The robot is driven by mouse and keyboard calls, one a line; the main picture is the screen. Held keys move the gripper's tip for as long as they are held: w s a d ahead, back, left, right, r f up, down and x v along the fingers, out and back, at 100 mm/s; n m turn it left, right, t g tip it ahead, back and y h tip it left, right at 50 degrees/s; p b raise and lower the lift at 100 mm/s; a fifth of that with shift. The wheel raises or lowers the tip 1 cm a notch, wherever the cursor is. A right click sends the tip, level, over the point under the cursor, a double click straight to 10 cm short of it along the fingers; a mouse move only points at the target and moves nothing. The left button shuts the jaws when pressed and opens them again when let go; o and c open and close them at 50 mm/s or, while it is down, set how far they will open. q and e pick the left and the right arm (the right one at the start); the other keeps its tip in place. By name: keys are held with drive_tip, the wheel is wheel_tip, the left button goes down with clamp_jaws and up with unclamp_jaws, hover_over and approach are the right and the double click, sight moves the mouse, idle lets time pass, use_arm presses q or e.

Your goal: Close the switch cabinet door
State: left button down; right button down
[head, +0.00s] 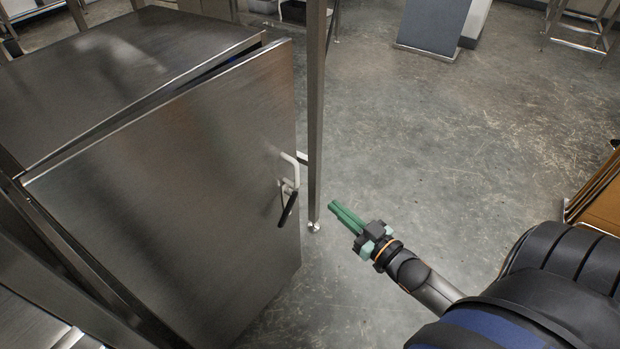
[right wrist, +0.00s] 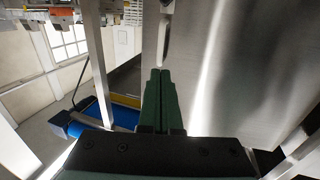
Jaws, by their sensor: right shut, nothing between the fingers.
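The switch cabinet (head: 130,55) is a brushed steel box at the left of the head view. Its door (head: 190,170) stands slightly ajar, with a dark gap along the top edge. A handle (head: 288,190) with a pale bracket and a black grip is near the door's right edge. My right gripper (head: 337,208) has green fingers, shut and empty, to the right of the handle and apart from it. In the right wrist view the shut fingers (right wrist: 161,95) point along a steel panel that fills the right side. My left gripper is not in view.
A thin steel post (head: 316,110) stands just right of the door's edge. Concrete floor (head: 460,150) is open to the right. A grey panel (head: 433,25) stands at the back, and a brown edged object (head: 597,195) at the far right. The right wrist view shows a blue surface (right wrist: 92,114).

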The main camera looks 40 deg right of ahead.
use_arm(q)
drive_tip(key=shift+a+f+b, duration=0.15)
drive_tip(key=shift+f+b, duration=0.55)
drive_tip(key=shift+b, duration=0.15)
use_arm(e)
drive_tip(key=w+a, duration=0.1)
drive_tip(key=w, duration=1)
drive_tip(key=shift+w, duration=0.2)
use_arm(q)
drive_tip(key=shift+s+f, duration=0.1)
